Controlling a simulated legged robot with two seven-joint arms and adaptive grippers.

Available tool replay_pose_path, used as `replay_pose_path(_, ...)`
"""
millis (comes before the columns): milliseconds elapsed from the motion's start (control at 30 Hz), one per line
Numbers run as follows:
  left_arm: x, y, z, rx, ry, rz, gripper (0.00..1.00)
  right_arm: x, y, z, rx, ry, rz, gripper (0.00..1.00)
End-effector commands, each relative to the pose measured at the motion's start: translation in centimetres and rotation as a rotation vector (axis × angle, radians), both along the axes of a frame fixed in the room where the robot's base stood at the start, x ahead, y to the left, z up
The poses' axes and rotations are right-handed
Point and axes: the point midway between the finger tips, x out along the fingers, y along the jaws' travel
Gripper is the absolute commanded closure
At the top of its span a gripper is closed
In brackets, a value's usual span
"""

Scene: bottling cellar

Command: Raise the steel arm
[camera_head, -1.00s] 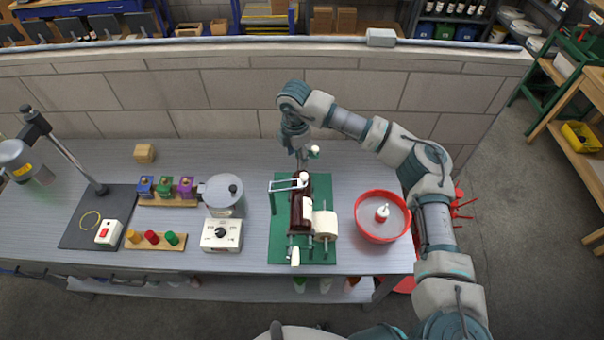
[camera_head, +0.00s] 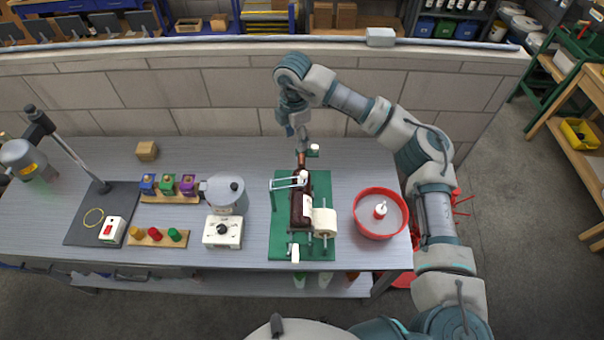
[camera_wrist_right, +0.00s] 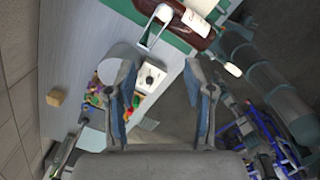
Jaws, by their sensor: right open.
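The arm also shows in the wrist view (camera_wrist_right: 152,28), near the bottle (camera_wrist_right: 196,18). A white knob (camera_head: 315,148) stands by the bottle's neck end. My right gripper (camera_head: 301,143) is above the bench behind the neck end, apart from the steel arm. In the wrist view my right gripper (camera_wrist_right: 162,95) has its fingers spread with nothing held between them. My left gripper is not in view.
A white roll (camera_head: 324,222) sits at the base's right side. A red bowl (camera_head: 357,206) holding a small bottle stands to the right. A grey pot (camera_head: 226,194), a white dial box (camera_head: 222,232) and coloured blocks stand left. A block wall (camera_head: 200,95) rises behind the bench.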

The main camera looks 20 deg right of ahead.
Motion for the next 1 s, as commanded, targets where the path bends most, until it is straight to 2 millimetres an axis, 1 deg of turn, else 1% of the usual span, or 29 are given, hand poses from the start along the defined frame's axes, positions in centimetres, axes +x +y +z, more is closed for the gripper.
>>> replay_pose_path(100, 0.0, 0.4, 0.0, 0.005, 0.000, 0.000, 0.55, 0.0, -0.2, 0.9, 0.000, -0.001, -0.001, 0.47)
replay_pose_path(267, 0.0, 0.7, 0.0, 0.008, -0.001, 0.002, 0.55, 0.0, -0.3, 1.8, 0.002, 0.000, -0.002, 0.47)
replay_pose_path(467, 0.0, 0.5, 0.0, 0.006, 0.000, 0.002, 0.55, 0.0, -0.3, 2.0, 0.002, 0.001, -0.002, 0.47)
replay_pose_path(700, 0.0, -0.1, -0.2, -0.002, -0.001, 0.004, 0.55, 0.0, 0.0, 1.9, 0.000, 0.000, -0.001, 0.47)
replay_pose_path(800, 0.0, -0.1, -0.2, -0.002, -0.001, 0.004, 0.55, 0.0, 0.1, 2.0, -0.001, 0.001, -0.001, 0.47)
replay_pose_path(867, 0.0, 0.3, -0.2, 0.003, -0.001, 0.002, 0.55, 0.0, 0.1, 2.1, -0.001, 0.000, -0.001, 0.47)
replay_pose_path(967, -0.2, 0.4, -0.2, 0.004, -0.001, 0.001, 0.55, 0.0, 0.0, 2.7, 0.000, -0.001, -0.001, 0.47)
replay_pose_path(1000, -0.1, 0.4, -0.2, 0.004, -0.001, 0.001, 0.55, 0.0, -0.1, 3.2, 0.002, -0.002, -0.002, 0.47)
